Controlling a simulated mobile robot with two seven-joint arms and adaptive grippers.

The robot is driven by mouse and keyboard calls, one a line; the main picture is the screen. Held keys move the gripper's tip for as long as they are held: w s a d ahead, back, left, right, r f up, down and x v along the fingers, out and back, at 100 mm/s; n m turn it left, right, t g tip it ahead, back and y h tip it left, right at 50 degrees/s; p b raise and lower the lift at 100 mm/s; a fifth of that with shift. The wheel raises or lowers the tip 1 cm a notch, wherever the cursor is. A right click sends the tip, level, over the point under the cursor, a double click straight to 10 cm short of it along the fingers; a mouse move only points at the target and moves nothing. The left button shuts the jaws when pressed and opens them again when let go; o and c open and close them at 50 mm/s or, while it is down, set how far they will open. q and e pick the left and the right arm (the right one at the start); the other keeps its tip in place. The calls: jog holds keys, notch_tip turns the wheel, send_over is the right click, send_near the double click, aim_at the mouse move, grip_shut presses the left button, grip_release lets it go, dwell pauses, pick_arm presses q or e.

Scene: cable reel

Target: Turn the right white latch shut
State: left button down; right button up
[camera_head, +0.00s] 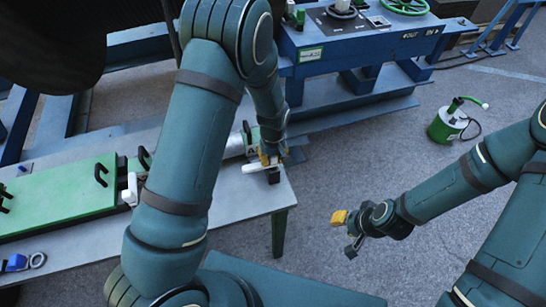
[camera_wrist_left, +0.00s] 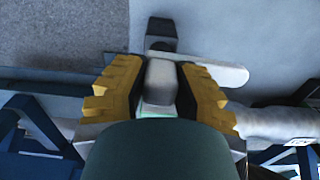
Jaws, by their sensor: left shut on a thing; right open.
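The right white latch (camera_head: 256,167) is a white bar at the right end of the table; it also shows in the left wrist view (camera_wrist_left: 225,74). My left gripper (camera_head: 270,160) is at the latch, with its yellow fingers (camera_wrist_left: 160,88) closed on the latch's grey middle part. A dark block lies just beyond the fingers. Another white latch (camera_head: 131,188) stands further left, beside the green panel. My right gripper (camera_head: 347,232) is open and empty, held over the floor to the right of the table.
The green panel (camera_head: 60,197) with black handles lies on the grey table (camera_head: 240,203). A blue machine bench (camera_head: 365,45) with a green wheel stands behind. A green canister (camera_head: 448,125) stands on the floor at right.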

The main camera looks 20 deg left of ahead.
pick_arm(q)
jog(key=shift+f, duration=0.1)
jog(key=m+b, duration=0.1)
jog(key=m, duration=0.4)
jog(key=shift+s+b, duration=0.1)
jog(key=shift+b, duration=0.3)
jog(key=m+b, duration=0.1)
jog(key=m, duration=0.3)
jog(key=shift+m, duration=0.3)
jog(key=m+b, duration=0.1)
jog(key=m, duration=0.2)
jog(key=shift+m, duration=0.3)
jog(key=m, duration=0.4)
jog(key=shift+b, duration=0.4)
jog(key=shift+m, duration=0.3)
jog(key=c, duration=0.7)
grip_release()
